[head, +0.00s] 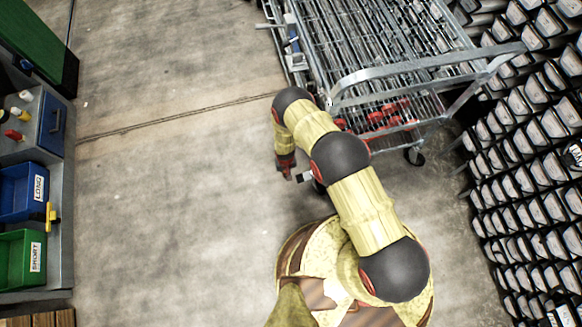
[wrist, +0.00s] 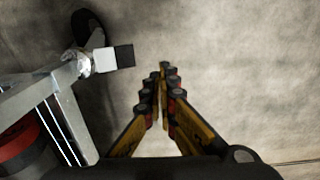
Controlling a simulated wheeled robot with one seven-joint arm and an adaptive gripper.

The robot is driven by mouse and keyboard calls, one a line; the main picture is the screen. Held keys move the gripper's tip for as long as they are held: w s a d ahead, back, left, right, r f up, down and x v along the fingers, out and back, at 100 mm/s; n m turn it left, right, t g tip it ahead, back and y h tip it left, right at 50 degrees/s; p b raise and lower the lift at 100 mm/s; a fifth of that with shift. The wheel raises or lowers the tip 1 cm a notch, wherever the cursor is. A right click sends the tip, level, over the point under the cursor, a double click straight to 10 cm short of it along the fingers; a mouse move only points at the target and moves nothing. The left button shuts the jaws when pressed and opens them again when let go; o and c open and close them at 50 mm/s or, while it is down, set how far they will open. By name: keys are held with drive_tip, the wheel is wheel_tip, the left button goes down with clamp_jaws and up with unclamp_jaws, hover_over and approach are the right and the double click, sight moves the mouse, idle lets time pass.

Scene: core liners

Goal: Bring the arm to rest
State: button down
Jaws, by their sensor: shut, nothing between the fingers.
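My arm reaches up the middle of the head view and bends down at its far end. My gripper (head: 286,172) hangs below that bend, small in the head view, over the concrete floor (head: 190,190). In the wrist view my gripper (wrist: 163,88) points at bare floor. Its two yellow and black fingers come together at the tips, with nothing between them.
A wire cart (head: 385,60) with red parts stands just right of my gripper; its frame (wrist: 60,95) shows close at left in the wrist view. Racks of core liners (head: 530,150) line the right. A bench with a blue bin (head: 18,192) and green bin (head: 20,258) stands left. Floor between is clear.

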drive_tip(key=shift+s+a+r, duration=0.1)
drive_tip(key=shift+a+r, duration=0.15)
drive_tip(key=shift+r, duration=0.2)
drive_tip(key=shift+s+a+r, duration=0.1)
drive_tip(key=shift+a+r, duration=0.1)
drive_tip(key=shift+r, duration=0.25)
